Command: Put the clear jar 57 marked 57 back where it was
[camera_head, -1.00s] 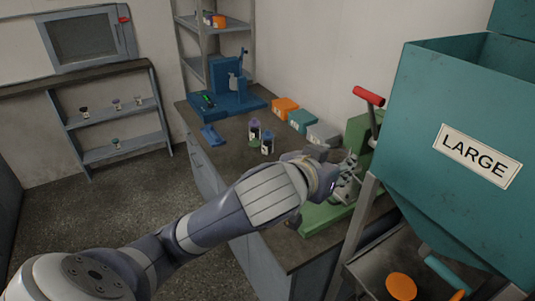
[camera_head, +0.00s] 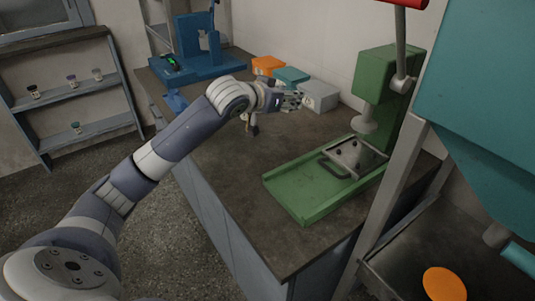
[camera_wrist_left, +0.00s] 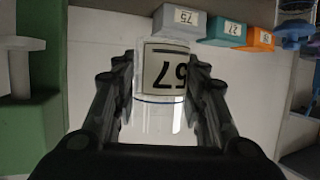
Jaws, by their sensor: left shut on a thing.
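The clear jar 57 (camera_wrist_left: 165,108) is between the fingers of my left gripper (camera_wrist_left: 161,64) in the left wrist view. Its pale label reads 57 upside down, and a dark line runs around the jar below it. The gripper is shut on it. In the head view my left gripper (camera_head: 290,100) is over the bench near the grey box (camera_head: 319,95); I cannot make out the jar clearly there. My right gripper is not in view.
An orange box (camera_head: 268,65) and a teal box (camera_head: 291,75) stand in a row with the grey box along the wall. A green press (camera_head: 320,180) stands on the right. A blue device (camera_head: 200,50) is at the back. The bench's middle front (camera_head: 225,170) looks clear.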

